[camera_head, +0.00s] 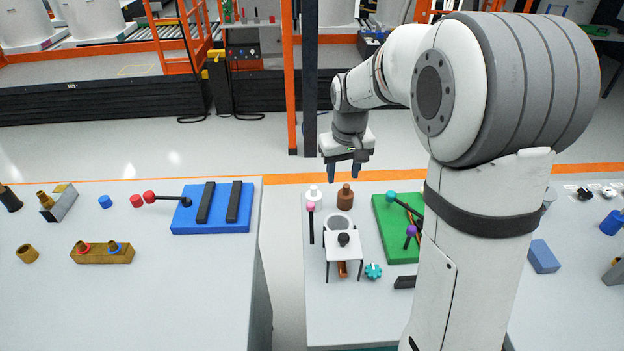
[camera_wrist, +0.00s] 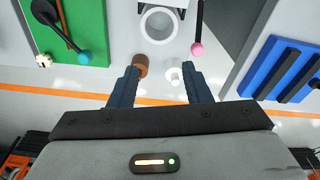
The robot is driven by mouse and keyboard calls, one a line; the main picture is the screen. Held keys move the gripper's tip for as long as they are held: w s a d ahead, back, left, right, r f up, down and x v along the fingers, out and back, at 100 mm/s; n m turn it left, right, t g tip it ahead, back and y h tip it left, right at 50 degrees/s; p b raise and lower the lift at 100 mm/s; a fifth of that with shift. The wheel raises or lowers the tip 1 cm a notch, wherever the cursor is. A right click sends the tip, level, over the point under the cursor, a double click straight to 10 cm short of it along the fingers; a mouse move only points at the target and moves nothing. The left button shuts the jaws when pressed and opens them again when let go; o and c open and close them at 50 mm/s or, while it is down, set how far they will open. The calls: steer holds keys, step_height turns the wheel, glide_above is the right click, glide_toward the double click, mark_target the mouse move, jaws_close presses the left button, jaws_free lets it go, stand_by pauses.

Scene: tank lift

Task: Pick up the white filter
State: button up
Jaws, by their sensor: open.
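The white filter (camera_head: 314,193) is a small white cylinder with a narrower top, standing near the far edge of the middle table. A similar brown filter (camera_head: 345,197) stands just to its right. My gripper (camera_head: 345,171) is open, pointing down above the far edge of the table, apart from both. In the wrist view, the white filter (camera_wrist: 173,76) shows between the open fingers of my gripper (camera_wrist: 161,76), closer to the right finger. The brown filter (camera_wrist: 140,65) shows beside the left finger there. No contact is visible.
A white stand with a round ring (camera_head: 338,244) and a pink-knobbed rod (camera_head: 311,222) are nearer on the table. A green board (camera_head: 384,238) lies to the right. A blue board (camera_head: 210,217) lies on the left table, across a floor gap.

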steer(key=w+a+f+p, duration=0.3)
steer(key=w, duration=0.5)
steer(key=n+g+p, duration=0.1)
steer(key=n+p, duration=0.1)
steer(key=p, duration=0.1)
glide_toward(314, 187)
steer(key=shift+s+a, duration=0.15)
steer(key=shift+s, duration=0.1)
steer(key=shift+w+f+p, duration=0.15)
steer(key=shift+f+p, duration=0.6)
steer(key=shift+f, duration=1.35)
steer(key=shift+w+f+p, duration=0.2)
steer(key=shift+f+p, duration=0.55)
steer(key=shift+f, duration=1.35)
jaws_close()
